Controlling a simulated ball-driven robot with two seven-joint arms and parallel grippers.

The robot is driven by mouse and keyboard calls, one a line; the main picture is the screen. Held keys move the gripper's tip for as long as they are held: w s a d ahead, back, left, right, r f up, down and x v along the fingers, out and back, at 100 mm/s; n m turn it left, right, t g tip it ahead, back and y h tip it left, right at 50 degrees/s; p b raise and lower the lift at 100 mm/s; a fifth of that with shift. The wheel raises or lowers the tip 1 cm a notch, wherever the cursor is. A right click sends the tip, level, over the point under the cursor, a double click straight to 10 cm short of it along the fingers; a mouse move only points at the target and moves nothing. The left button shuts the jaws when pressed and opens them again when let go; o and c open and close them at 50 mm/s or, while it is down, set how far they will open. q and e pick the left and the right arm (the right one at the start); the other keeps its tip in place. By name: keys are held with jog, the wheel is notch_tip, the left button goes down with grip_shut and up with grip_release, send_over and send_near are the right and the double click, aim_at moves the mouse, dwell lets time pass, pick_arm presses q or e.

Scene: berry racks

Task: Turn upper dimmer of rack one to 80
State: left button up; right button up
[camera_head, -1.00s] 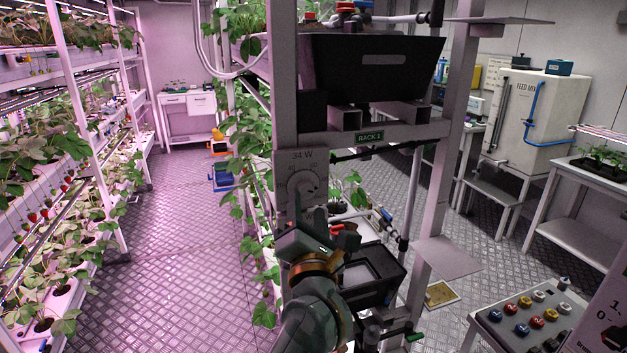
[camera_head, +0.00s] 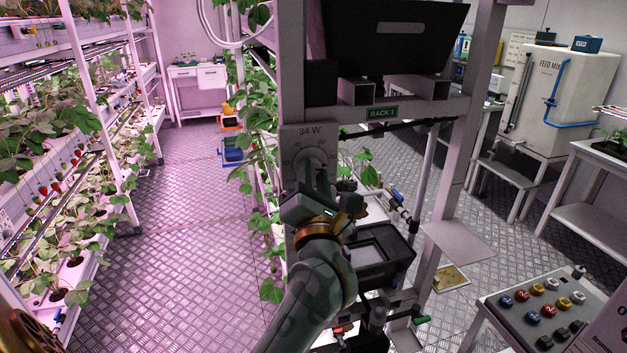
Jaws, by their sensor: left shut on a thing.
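The rack one post carries a grey dimmer plate (camera_head: 296,140) with "34 W" printed at its top and a round dial (camera_head: 309,160) below. A green "RACK 1" sign (camera_head: 383,113) is on the crossbar to its right. My left gripper (camera_head: 312,182) reaches up from below and is shut on the dial's knob, hiding its lower part and much of the scale. The knob's exact setting is too small and covered to read. My right gripper is not in view.
A black crate (camera_head: 390,40) sits above the crossbar. A dark tray (camera_head: 385,255) and plants are right of my left arm. A panel of coloured buttons (camera_head: 540,305) is at lower right. The floor aisle (camera_head: 180,230) on the left is clear.

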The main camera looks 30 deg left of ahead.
pick_arm(q)
jog(key=n+b, duration=0.1)
jog(key=n, duration=0.1)
jog(key=f+n+y+b, duration=0.1)
jog(key=shift+w+d+n+y+b, duration=0.1)
jog(key=shift+w+n+y+b, duration=0.05)
jog(key=shift+n+y+b, duration=0.2)
jog(key=shift+r+n+g+y+b, duration=0.25)
jog(key=shift+n+g+y+b, duration=0.25)
jog(key=shift+n, duration=0.55)
jog(key=shift+r, duration=0.15)
jog(key=o, duration=1)
